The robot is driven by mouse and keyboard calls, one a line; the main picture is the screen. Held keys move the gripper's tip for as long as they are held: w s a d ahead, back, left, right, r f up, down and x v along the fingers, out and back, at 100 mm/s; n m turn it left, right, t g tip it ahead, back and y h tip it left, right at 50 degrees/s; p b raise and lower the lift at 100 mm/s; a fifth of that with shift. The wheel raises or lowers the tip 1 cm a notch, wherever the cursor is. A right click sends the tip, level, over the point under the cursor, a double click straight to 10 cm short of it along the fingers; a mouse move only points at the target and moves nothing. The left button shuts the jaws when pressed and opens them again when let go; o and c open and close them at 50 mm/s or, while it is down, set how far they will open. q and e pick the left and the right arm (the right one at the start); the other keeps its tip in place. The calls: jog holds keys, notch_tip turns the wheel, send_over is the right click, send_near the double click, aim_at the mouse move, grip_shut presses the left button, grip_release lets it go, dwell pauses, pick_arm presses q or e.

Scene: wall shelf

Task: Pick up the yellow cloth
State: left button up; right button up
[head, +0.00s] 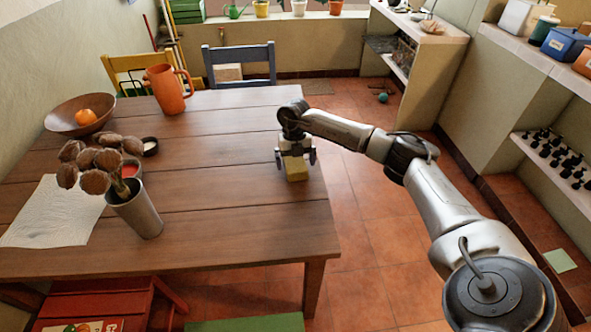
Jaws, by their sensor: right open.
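The yellow cloth (296,173) is a small, dull yellow, folded-looking piece on the wooden table (235,225), near its right edge. My right gripper (295,158) points down directly over it, with one dark finger to each side. Its jaws are open. The gripper hides the upper part of the cloth, and I cannot tell whether the fingers touch it. My left gripper is not in view.
On the table are an orange jug (168,92), a wooden bowl (66,122) with an orange fruit, a metal cup (137,212) of dried flowers and a white sheet (50,215). Wall shelves (555,85) stand at right. The table around the gripper is clear.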

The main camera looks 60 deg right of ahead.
jog(key=shift+a+f, duration=0.1)
jog(key=shift+f, duration=0.35)
jog(key=shift+c, duration=0.3)
jog(key=shift+c, duration=0.7)
jog(key=c, duration=0.7)
jog(key=shift+r, duration=0.15)
